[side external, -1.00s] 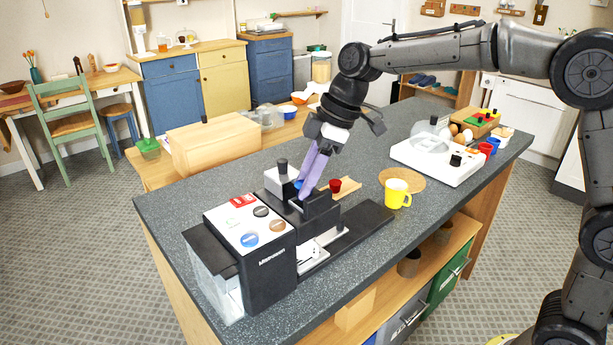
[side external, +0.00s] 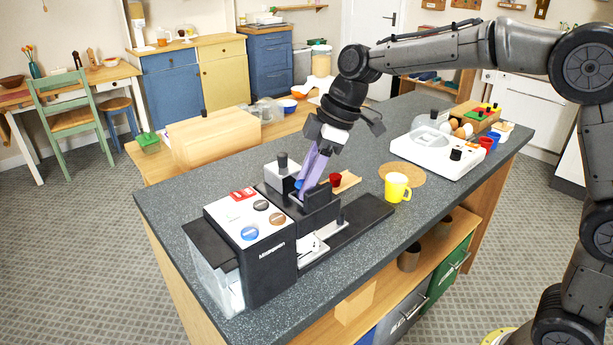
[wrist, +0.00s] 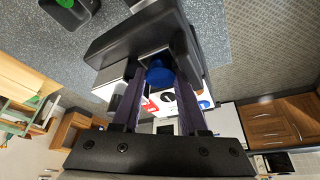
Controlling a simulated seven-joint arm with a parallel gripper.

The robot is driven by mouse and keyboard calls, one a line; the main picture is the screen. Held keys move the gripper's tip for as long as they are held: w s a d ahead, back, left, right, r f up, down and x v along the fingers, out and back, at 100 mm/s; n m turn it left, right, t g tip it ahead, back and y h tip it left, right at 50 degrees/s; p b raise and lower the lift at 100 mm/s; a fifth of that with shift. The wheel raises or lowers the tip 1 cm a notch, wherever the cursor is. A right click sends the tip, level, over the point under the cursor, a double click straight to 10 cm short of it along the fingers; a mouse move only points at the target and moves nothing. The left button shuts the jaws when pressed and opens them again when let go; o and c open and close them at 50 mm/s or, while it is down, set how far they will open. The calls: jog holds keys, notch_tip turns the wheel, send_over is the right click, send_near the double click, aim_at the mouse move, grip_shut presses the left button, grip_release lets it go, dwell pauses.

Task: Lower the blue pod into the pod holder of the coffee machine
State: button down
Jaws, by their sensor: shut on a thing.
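The blue pod (wrist: 160,74) is between the fingertips of my gripper (wrist: 157,90) in the wrist view. In the side view a sliver of blue pod (side external: 299,184) shows beside the fingers. My gripper (side external: 304,190) is shut on the pod and points down at the pod holder area of the coffee machine. The coffee machine (side external: 270,272) is black with a white top and stands at the counter's near left. The pod holder (side external: 322,196) is largely hidden by the fingers and black housing, so I cannot tell how deep the pod sits.
A red pod (side external: 335,179) sits on a small wooden board (side external: 349,181) just behind the machine. A yellow mug (side external: 397,188) stands to the right, by a round cork mat (side external: 408,174). A white appliance (side external: 437,158) stands further right. The counter between is clear.

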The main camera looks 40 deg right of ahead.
jog(key=shift+c, duration=2.2)
grip_release()
jog(key=shift+o, duration=0.4)
jog(key=shift+s, duration=0.1)
